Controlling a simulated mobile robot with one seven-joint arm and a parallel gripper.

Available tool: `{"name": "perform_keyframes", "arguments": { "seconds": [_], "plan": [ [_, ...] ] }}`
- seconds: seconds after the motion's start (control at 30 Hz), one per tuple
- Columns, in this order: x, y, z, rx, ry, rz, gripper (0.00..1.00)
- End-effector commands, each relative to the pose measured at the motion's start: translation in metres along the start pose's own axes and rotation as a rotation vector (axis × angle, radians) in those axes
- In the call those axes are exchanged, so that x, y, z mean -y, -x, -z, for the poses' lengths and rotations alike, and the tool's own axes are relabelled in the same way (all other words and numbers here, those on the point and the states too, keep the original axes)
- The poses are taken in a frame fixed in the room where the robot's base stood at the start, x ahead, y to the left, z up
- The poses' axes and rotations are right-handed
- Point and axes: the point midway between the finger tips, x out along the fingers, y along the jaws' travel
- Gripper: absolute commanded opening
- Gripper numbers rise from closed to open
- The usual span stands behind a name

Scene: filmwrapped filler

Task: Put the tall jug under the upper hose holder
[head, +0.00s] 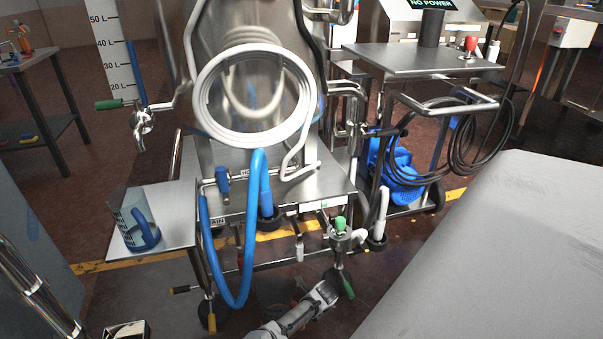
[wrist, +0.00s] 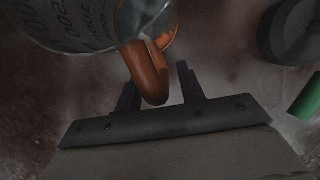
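A clear jug with black markings (wrist: 75,22) and an orange handle (wrist: 146,72) shows at the top left of the wrist view. My gripper (wrist: 158,88) is open, with one dark finger on each side of the handle's lower end; I cannot tell whether either touches it. In the head view my gripper (head: 328,288) is low in front of the steel machine. A second clear jug with a blue handle (head: 137,226) stands on the side shelf at left. I cannot tell which jug is the taller. Black ring holders carry the blue hose (head: 266,212) and a white hose (head: 377,240).
The blue hose (head: 228,295) hangs in a loop left of my arm. A green-handled valve (head: 340,228) sticks out above my gripper. A large grey surface (head: 480,250) fills the right. The shelf (head: 178,205) has bare room around the blue-handled jug.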

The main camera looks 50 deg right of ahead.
Motion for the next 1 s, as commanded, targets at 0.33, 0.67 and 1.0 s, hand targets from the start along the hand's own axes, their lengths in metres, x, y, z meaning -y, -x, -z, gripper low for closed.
{"name": "perform_keyframes", "arguments": {
  "seconds": [0.33, 0.67, 1.0],
  "plan": [
    [0.001, 0.077, -0.001, -0.003, 0.001, 0.003, 0.39],
    [0.000, 0.115, 0.000, -0.001, 0.001, 0.000, 0.39],
    [0.000, 0.116, 0.000, -0.001, 0.001, 0.001, 0.39]
  ]
}}
